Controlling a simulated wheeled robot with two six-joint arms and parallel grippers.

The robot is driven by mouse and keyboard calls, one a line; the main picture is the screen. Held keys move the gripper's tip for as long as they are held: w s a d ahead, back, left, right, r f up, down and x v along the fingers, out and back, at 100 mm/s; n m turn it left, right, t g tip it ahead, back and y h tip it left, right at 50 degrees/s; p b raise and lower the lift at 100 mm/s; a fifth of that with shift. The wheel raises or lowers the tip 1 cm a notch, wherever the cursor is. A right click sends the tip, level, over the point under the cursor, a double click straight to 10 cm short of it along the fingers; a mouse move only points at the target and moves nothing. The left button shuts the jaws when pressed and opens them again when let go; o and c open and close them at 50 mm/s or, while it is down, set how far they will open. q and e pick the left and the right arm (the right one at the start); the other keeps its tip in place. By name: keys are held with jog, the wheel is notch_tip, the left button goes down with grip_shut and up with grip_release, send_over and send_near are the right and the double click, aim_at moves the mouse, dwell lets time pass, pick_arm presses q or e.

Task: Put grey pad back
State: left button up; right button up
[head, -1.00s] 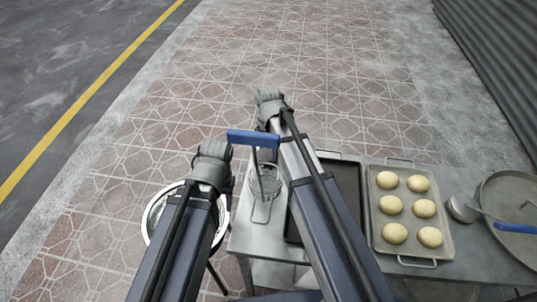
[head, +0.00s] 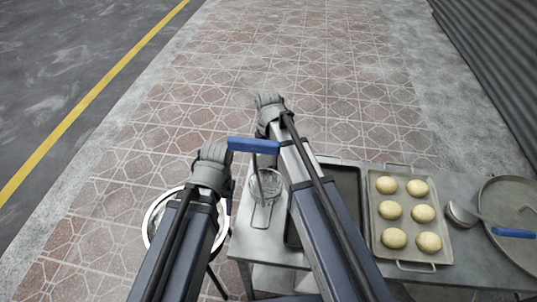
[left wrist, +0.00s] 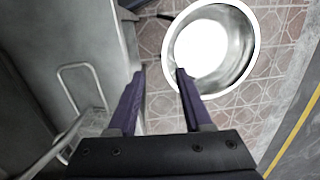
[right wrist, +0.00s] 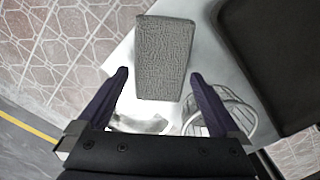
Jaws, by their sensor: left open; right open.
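The grey pad (right wrist: 165,58) is a textured block in the right wrist view, seen over the pale table corner. My right gripper (right wrist: 159,76) is open, with its fingertips on either side of the pad's near part in the picture. I cannot tell the height gap between them. The pad is not visible in the head view, where my arms cover part of the table. My left gripper (left wrist: 157,79) is open and empty beside the table edge, with a shiny bowl (left wrist: 247,60) ahead of it. Both sets of fingertips are hidden in the head view.
A wire strainer (head: 265,187), a dark tray (head: 349,183) and a tray of dough balls (head: 411,252) are on the metal table (head: 461,265). A round pan (head: 508,190) is at right. Tiled floor beyond is clear.

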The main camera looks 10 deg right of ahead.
aim_at(269, 158)
notch_tip(269, 158, up, 11)
jog(key=p, duration=1)
jog(key=shift+r+p, duration=0.15)
jog(key=shift+p, duration=0.15)
